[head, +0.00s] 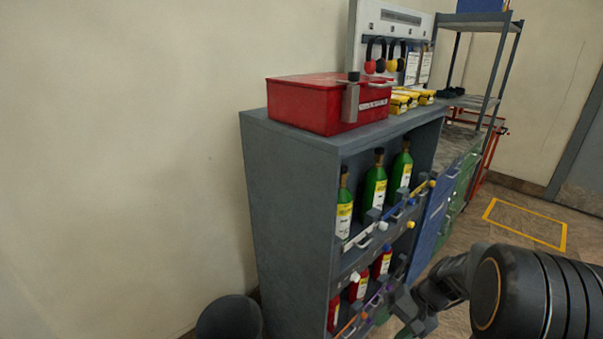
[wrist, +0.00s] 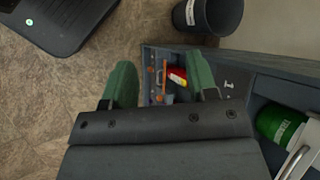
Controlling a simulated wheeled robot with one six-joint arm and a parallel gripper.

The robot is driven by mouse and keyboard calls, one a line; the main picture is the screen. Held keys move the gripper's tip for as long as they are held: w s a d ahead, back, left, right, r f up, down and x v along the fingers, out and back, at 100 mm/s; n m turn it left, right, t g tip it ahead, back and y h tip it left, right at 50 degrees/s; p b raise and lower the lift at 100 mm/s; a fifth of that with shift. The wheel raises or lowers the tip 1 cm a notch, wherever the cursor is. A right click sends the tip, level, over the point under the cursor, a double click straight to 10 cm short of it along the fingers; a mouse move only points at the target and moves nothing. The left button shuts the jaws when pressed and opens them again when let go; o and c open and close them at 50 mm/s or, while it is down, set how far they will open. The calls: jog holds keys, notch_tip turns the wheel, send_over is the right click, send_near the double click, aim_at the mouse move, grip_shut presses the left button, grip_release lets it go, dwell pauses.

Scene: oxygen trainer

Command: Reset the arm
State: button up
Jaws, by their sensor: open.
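My gripper (wrist: 160,85) is open in the wrist view, its two green fingers spread apart. No object sits between the finger pads; a red bottle (wrist: 178,76) with a yellow and white label shows beyond, by the right finger, on the cabinet's lower shelf. In the head view my dark arm reaches in from the lower right, in front of the grey cabinet (head: 287,200). The gripper end there is low beside the lower shelf and partly cut off by the frame.
Green bottles (head: 374,188) stand on the upper shelf and red bottles (head: 358,287) on the lower one, behind bars. A red box (head: 310,105) and yellow cases lie on top. A dark bin (head: 229,318) stands left of the cabinet. Open floor with a yellow outline (head: 525,224) lies right.

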jog(key=s+a+r+n+t+h+p, duration=0.1)
jog(key=r+n+h+p, duration=0.1)
jog(key=r, duration=0.6)
jog(key=s+a+r+n+t+h+p, duration=0.2)
jog(key=r+p, duration=0.3)
jog(key=r, duration=0.3)
jog(key=s+a+r+n+t+h+p, duration=0.1)
jog(key=s+r+n+t+h+p, duration=0.1)
jog(key=r, duration=0.6)
jog(key=shift+a+h+p, duration=0.15)
jog(key=shift+h+p, duration=0.55)
jog(key=shift+p, duration=0.5)
jog(key=shift+s, duration=0.1)
